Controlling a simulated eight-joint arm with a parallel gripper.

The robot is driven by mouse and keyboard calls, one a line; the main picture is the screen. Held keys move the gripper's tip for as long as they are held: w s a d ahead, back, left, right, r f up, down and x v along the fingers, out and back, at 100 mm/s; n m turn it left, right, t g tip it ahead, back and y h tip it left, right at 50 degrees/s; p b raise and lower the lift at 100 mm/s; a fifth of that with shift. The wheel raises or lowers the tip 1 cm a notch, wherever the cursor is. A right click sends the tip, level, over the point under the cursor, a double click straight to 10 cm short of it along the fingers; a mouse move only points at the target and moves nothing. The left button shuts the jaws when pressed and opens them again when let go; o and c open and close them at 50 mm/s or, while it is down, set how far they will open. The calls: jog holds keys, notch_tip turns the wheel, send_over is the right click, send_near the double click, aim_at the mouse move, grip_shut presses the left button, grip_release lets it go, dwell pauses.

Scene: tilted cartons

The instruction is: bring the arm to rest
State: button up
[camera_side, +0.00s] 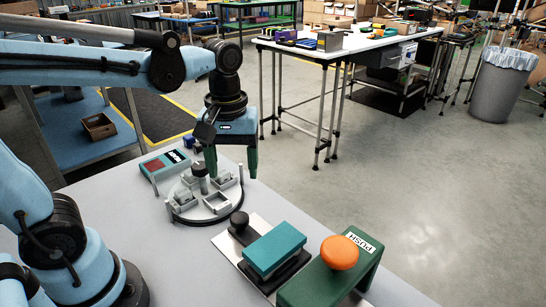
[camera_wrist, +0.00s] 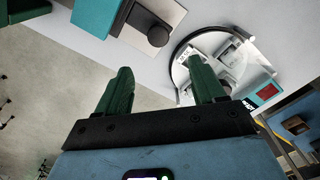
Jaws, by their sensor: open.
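My gripper (camera_side: 231,172) hangs from the arm over the back edge of the grey table (camera_side: 130,192), with its green fingers pointing down. It is open, and nothing shows between the fingers. It stands just behind a round white turntable (camera_side: 220,213) that carries small grey trays and a central knob. In the wrist view the two fingers of my gripper (camera_wrist: 162,76) are spread apart, with floor and table behind them. The right finger overlaps part of the turntable (camera_wrist: 183,76) in that view.
A teal box with a red panel (camera_side: 165,164) sits left of the turntable. In front are a black knob (camera_side: 239,220), a teal block (camera_side: 274,248) on a black base, and a green PUSH stand (camera_side: 330,285) with an orange button (camera_side: 339,252).

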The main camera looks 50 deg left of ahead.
jog(key=shift+s+a+f+m+t, duration=0.1)
jog(key=shift+a+f+m+t, duration=0.2)
jog(key=shift+m+t, duration=1.05)
jog(key=shift+s+a+f+m+t, duration=0.1)
jog(key=shift+a+f+m+t, duration=0.2)
jog(key=shift+m+t, duration=1.05)
jog(key=shift+a+f+m+t, duration=0.3)
jog(key=shift+m+t, duration=0.6)
jog(key=shift+m, duration=0.9)
